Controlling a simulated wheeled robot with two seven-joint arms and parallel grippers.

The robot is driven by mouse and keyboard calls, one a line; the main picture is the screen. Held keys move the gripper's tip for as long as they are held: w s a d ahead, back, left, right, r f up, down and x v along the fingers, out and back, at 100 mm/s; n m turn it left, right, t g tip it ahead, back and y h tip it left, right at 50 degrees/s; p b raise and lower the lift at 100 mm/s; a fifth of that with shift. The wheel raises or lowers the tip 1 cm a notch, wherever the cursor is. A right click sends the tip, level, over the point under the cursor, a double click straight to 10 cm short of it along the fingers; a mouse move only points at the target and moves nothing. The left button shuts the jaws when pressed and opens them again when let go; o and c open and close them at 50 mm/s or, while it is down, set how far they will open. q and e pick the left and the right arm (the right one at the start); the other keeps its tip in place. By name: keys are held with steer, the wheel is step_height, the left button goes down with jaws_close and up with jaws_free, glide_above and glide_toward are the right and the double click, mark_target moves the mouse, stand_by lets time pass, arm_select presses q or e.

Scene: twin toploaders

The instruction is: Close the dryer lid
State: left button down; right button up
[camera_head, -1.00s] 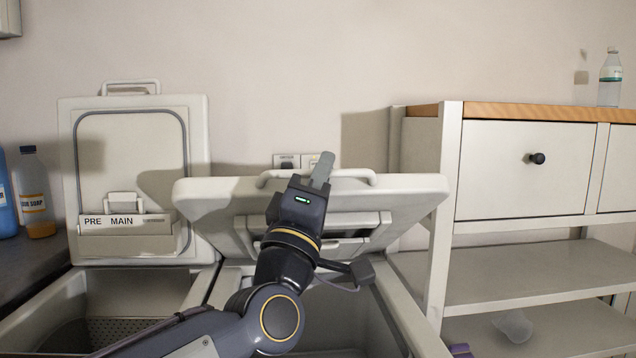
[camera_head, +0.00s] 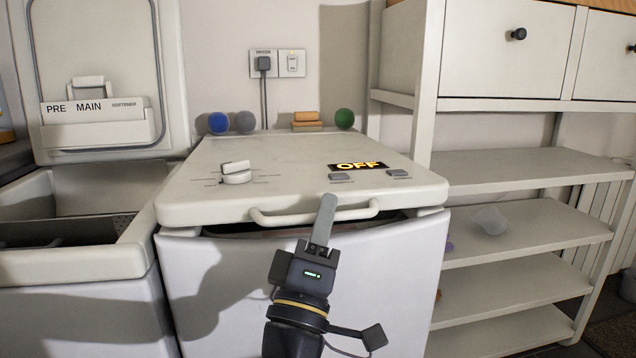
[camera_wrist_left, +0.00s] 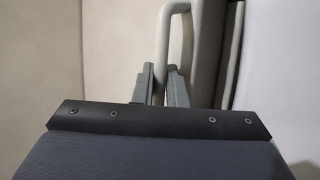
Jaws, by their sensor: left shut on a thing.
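The dryer lid (camera_head: 290,165) is the pale top of the right-hand machine in the head view. It lies nearly flat, with a dark gap showing under its front edge above the dryer body (camera_head: 370,275). A bar handle (camera_head: 285,218) runs along the lid's front edge. In the left wrist view the handle (camera_wrist_left: 162,50) passes between the two fingers (camera_wrist_left: 160,85). My right gripper is not in view.
The washer at left has its lid (camera_head: 100,70) standing open against the wall. A shelf unit with drawers (camera_head: 500,50) stands close on the right. Blue, grey and green balls (camera_head: 344,118) and orange blocks (camera_head: 307,120) sit behind the dryer lid.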

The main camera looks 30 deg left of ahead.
arm_select(q)
steer(key=shift+w+f, duration=0.15)
steer(key=shift+f, duration=1)
steer(key=c, duration=1.8)
jaws_free()
steer(key=shift+o, duration=0.2)
steer(key=v, duration=0.7)
steer(key=shift+s, duration=0.45)
steer(key=shift+d, duration=0.1)
